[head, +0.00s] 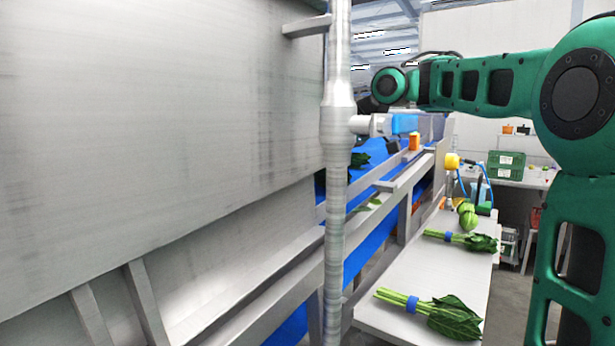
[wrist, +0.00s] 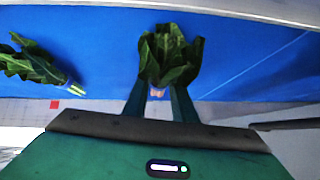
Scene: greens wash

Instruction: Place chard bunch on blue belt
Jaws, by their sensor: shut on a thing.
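The chard bunch (wrist: 168,55) has dark green leaves and pale stems. My gripper (wrist: 158,94) is shut on its stem end, and the leaves point away from the gripper. The bunch is over the blue belt (wrist: 250,55) in the wrist view; whether it touches the belt I cannot tell. In the head view the blue belt (head: 377,236) runs behind the metal rails. Dark leaves (head: 360,159) show over it near the grey post; I cannot tell which bunch they belong to. My gripper's fingers are hidden there.
Another leafy bunch (wrist: 35,64) lies on the belt at left in the wrist view. A white side table (head: 420,270) holds blue-banded bunches (head: 440,315) and a rounder green vegetable (head: 467,215). A grey post (head: 336,200) and a large metal panel (head: 150,130) stand close in front.

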